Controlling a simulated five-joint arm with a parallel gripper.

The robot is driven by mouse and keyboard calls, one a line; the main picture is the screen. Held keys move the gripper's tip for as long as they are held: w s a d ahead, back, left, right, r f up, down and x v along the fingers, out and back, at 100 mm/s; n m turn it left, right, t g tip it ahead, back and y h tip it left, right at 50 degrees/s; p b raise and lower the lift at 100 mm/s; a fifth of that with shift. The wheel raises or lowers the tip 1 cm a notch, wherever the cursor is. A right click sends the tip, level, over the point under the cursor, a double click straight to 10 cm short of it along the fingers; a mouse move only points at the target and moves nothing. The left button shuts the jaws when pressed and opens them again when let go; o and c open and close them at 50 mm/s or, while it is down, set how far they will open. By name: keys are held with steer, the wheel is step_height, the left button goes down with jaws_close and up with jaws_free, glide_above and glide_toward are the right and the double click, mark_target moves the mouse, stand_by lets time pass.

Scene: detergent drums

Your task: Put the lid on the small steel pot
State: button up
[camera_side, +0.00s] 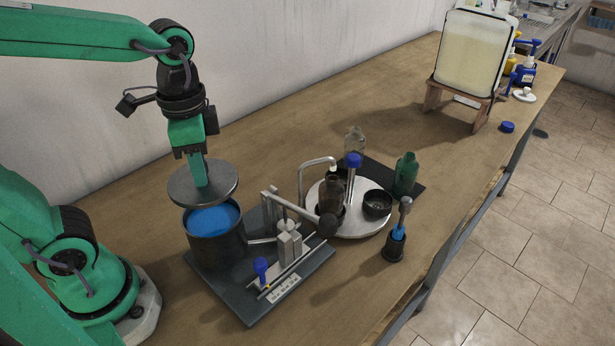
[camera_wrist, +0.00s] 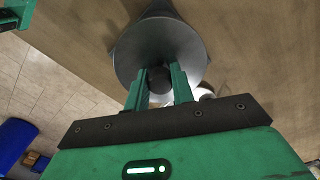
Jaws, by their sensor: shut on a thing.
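The lid (camera_side: 222,193) is a flat grey round plate with a dark knob, which shows in the wrist view. My gripper (camera_side: 201,180) is shut on the knob of the lid, and in the wrist view my gripper (camera_wrist: 159,82) has a finger on each side of it. The lid (camera_wrist: 188,45) hangs above the pot and looks apart from the rim. The small steel pot (camera_side: 218,246) is dark and stands below the lid on a grey plate, with blue contents visible. The lid hides the back part of the pot's rim.
A grey base plate (camera_side: 247,306) carries a lever mechanism right of the pot. Beyond it a round white tray (camera_side: 352,230) holds a brown bottle and a black bowl (camera_side: 377,205). A green bottle (camera_side: 405,175) and a dark stand (camera_side: 394,246) are nearby. The wall is behind.

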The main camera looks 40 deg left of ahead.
steer(key=shift+f, duration=0.35)
steer(key=shift+f, duration=0.2)
steer(key=shift+f, duration=3)
steer(key=shift+f, duration=0.2)
stand_by(0.4)
steer(key=o, duration=1.5)
steer(key=shift+o, duration=0.2)
steer(key=shift+r, duration=0.2)
steer(key=shift+r, duration=2.85)
